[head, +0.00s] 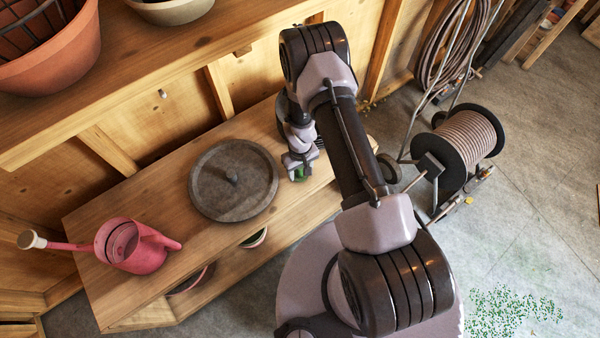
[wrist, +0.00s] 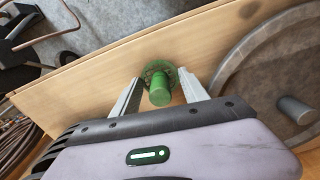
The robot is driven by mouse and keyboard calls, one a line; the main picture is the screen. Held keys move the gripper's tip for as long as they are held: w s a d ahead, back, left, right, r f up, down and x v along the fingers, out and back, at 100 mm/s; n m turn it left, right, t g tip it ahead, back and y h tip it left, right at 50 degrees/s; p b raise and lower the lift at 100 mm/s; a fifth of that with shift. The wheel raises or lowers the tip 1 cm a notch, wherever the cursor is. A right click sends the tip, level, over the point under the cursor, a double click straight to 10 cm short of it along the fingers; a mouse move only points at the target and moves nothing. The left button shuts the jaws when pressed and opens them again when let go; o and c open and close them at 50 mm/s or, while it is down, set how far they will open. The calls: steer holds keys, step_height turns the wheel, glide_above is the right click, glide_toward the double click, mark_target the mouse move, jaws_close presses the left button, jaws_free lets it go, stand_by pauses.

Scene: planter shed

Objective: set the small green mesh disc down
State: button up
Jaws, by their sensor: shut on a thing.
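The small green mesh disc (wrist: 150,68), with a green knob (wrist: 160,90) standing from its middle, is between the two pale fingers of my gripper (wrist: 160,77) in the wrist view. The fingers are shut on it from both sides. In the head view my gripper (head: 298,165) is over the right part of the wooden bench (head: 150,205), and a bit of the green disc (head: 300,174) shows under it. I cannot tell whether the disc touches the bench top or hangs just above it.
A large round grey lid (head: 215,195) with a knob lies left of my gripper; its rim also shows in the wrist view (wrist: 222,78). A pink watering can (head: 140,247) stands at the bench's left. A hose reel (head: 465,150) is on the floor at right.

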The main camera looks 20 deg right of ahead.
steer(key=shift+f, duration=0.4)
steer(key=shift+f, duration=0.15)
steer(key=o, duration=1.6)
steer(key=shift+c, duration=0.2)
